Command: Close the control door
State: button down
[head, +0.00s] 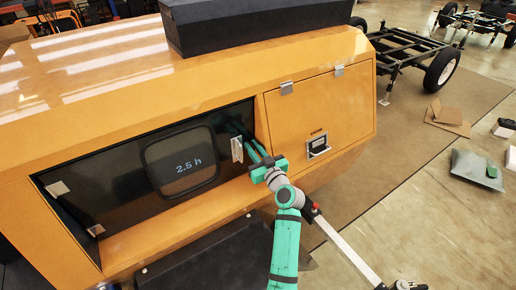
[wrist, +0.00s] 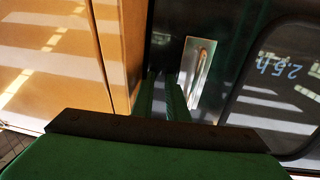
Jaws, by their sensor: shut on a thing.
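The control door (head: 120,170) is a black panel with a window reading "2.5 h", in the recess of the yellow housing. Silver hinges show at its left, and a silver latch plate (head: 237,149) is near its right edge. In the wrist view the latch plate (wrist: 199,72) is just right of the fingers. My gripper (head: 249,143) is at the door's right edge, with its two fingers (wrist: 163,97) close together. It appears shut on that edge; the fingertips are dark and the contact is hard to see. I cannot tell what gap is left at the frame.
A yellow side door (head: 320,125) with a black latch is closed, right of the recess. The yellow sill (head: 190,222) runs below the door. A dark block (head: 255,25) stands on top of the housing. The floor to the right holds cardboard (head: 447,118) and a grey bag (head: 475,172).

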jog(key=d+v, duration=0.1)
jog(key=v, duration=1.3)
jog(key=shift+w, duration=0.35)
jog(key=s+f+m+h, duration=0.2)
jog(key=s+f, duration=0.4)
jog(key=s, duration=0.1)
jog(key=s+f+m+h, duration=0.2)
jog(key=s+f+h, duration=0.1)
jog(key=s+f, duration=0.4)
jog(key=s+a+f+m+h, duration=0.1)
jog(key=s+f+m+h, duration=0.2)
jog(key=s+f, duration=0.3)
jog(key=shift+s+a+f+g, duration=0.1)
jog(key=shift+s+g, duration=0.05)
jog(key=shift+s, duration=0.5)
jog(key=shift+s+f+g, duration=0.15)
jog(key=shift+s, duration=0.5)
jog(key=s+r, duration=0.4)
jog(key=s, duration=0.8)
jog(key=s+r+h, duration=0.1)
jog(key=s+r, duration=0.4)
jog(key=s, duration=0.8)
jog(key=shift+n, duration=0.4)
jog(key=shift+a+r, duration=0.1)
jog(key=shift+a, duration=0.15)
